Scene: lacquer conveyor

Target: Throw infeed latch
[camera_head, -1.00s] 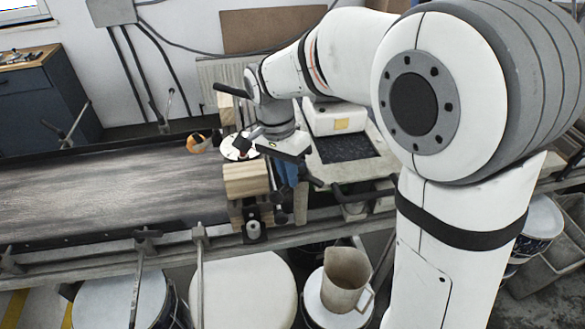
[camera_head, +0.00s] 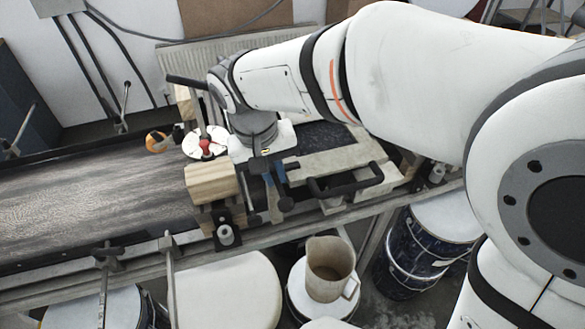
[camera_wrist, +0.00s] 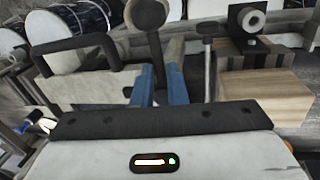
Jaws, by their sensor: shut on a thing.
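My gripper (camera_head: 277,186) points down at the near side of the conveyor, right of a wooden block. In the wrist view its two blue fingers (camera_wrist: 158,88) stand on either side of a dark latch lever (camera_wrist: 152,50) and are shut on it. The lever ends in a round knob (camera_wrist: 148,13) beyond the fingertips. In the head view the knob (camera_head: 287,203) shows below the gripper, but the lever's stem is mostly hidden.
The wooden block (camera_head: 210,182) and a dark bracket (camera_head: 224,234) stand close left of the gripper. A black bar handle (camera_head: 346,184) lies to its right. The dark conveyor belt (camera_head: 80,208) extends left. A beige jug (camera_head: 330,272) stands on a bucket below the rail.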

